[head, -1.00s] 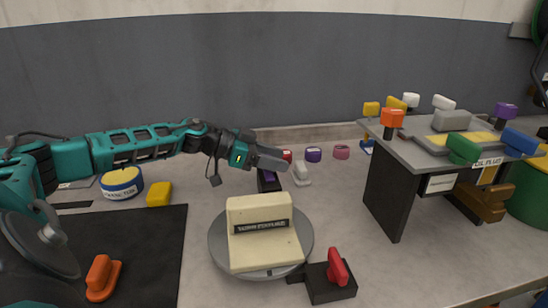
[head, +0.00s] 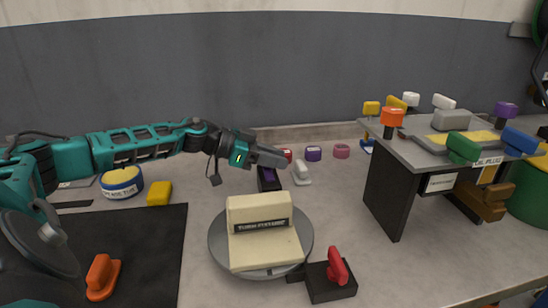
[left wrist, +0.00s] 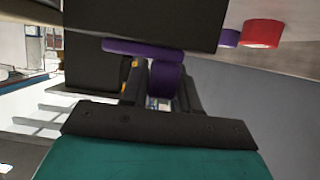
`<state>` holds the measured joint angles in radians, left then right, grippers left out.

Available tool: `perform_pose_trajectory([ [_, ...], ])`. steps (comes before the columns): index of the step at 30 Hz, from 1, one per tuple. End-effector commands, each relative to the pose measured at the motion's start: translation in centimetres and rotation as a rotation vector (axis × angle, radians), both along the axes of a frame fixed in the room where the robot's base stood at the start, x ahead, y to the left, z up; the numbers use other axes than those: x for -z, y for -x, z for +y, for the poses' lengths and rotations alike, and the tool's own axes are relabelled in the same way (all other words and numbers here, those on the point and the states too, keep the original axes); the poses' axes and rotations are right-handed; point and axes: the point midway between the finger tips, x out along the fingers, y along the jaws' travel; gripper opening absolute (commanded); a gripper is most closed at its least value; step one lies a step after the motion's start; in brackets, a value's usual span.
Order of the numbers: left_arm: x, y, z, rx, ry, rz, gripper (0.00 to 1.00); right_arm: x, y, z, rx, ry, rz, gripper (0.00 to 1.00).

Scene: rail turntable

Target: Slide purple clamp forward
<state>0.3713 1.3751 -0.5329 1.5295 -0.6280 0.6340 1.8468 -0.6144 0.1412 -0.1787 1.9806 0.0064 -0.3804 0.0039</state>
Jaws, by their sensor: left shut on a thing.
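The purple clamp (head: 268,173) sits on a black block (head: 267,185) behind the turntable, mostly hidden under my left gripper in the head view. My left gripper (head: 279,158) reaches in from the left over it. In the left wrist view the purple clamp (left wrist: 166,80) shows between the two dark fingers, with a purple bar above it. The left gripper is shut on the clamp. The round grey turntable (head: 218,252) carries a cream fixture (head: 262,210) with a dark label. My right gripper is not in view.
A red clamp (head: 337,266) on a black block stands at the turntable's front right. A grey-white piece (head: 301,172) stands right of the purple clamp, with purple (head: 313,153) and pink (head: 341,151) rings behind. A raised grey stand (head: 405,150) with coloured knobs stands at the right.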

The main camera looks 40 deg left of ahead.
Motion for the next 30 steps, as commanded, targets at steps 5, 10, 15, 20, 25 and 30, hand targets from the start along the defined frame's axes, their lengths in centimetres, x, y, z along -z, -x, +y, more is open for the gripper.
perform_pose_trajectory([
  [5,-0.2,0.2,-0.2,0.001,0.0,0.001,0.0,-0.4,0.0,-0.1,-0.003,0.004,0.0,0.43],
  [10,-0.6,1.4,-1.7,0.004,0.001,0.005,0.0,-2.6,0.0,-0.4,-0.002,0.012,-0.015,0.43],
  [15,-0.5,2.7,-3.4,0.005,0.003,0.003,0.0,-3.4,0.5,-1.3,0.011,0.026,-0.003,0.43],
  [20,-0.2,3.3,-4.2,0.002,0.002,0.001,0.0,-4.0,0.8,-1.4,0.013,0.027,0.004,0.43],
  [25,0.0,3.5,-4.4,0.003,0.002,0.002,0.0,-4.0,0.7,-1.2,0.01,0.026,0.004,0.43],
  [30,0.1,3.5,-4.5,0.007,0.004,0.003,0.0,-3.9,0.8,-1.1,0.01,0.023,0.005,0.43],
])
